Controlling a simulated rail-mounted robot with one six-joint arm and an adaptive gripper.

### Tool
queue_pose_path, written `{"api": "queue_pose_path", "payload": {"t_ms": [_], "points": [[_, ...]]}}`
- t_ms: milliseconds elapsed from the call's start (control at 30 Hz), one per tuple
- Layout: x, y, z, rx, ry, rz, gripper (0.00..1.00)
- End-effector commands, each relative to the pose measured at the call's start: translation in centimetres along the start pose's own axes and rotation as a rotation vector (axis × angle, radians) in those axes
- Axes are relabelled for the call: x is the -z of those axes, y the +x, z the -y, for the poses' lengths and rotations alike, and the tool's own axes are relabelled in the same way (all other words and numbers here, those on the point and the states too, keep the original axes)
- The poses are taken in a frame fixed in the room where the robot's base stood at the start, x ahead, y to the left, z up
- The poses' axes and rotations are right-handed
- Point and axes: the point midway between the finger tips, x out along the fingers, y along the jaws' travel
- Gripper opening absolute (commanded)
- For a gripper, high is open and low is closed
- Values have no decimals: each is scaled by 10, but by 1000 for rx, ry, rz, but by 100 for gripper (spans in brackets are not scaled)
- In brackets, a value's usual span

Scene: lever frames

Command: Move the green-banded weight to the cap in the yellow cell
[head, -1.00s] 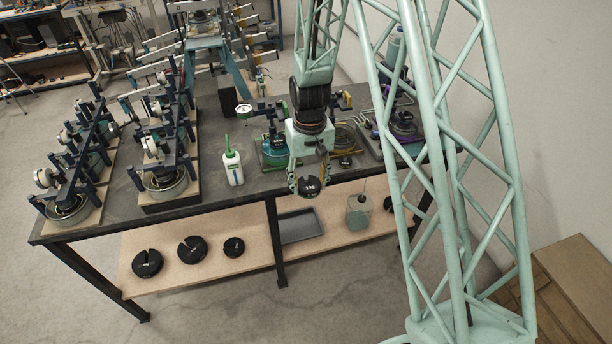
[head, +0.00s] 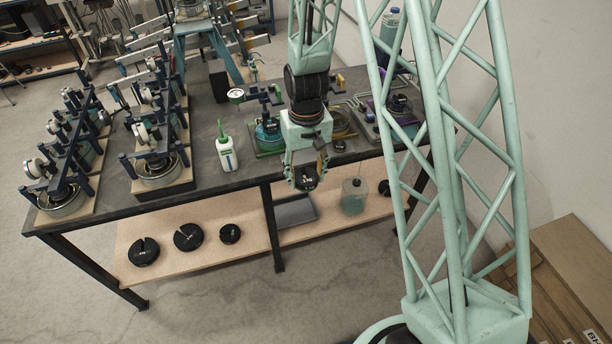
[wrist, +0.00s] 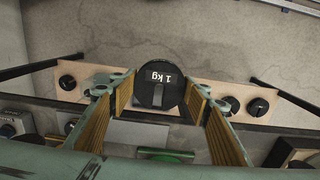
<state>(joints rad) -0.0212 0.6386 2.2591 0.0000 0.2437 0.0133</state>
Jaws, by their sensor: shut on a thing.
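My gripper (head: 306,184) hangs just off the front edge of the table, above the lower shelf.
A green-based cell (head: 266,137) and a white bottle with a green tip (head: 226,152) stand on the table (head: 205,180) left of my gripper. Several black weights (head: 188,237), a grey tray (head: 296,211) and a clear container (head: 354,195) occupy the lower shelf. Lever frames (head: 155,135) fill the left.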

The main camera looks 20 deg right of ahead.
Motion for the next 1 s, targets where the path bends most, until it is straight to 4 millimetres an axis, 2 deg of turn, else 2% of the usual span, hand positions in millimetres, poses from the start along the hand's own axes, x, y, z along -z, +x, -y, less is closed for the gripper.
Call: {"api": "queue_pose_path", "payload": {"t_ms": [367, 1000], "points": [[1, -4, 0, 0, 0, -1, 23], [1, -34, 0, 0, 0, -1, 23]]}}
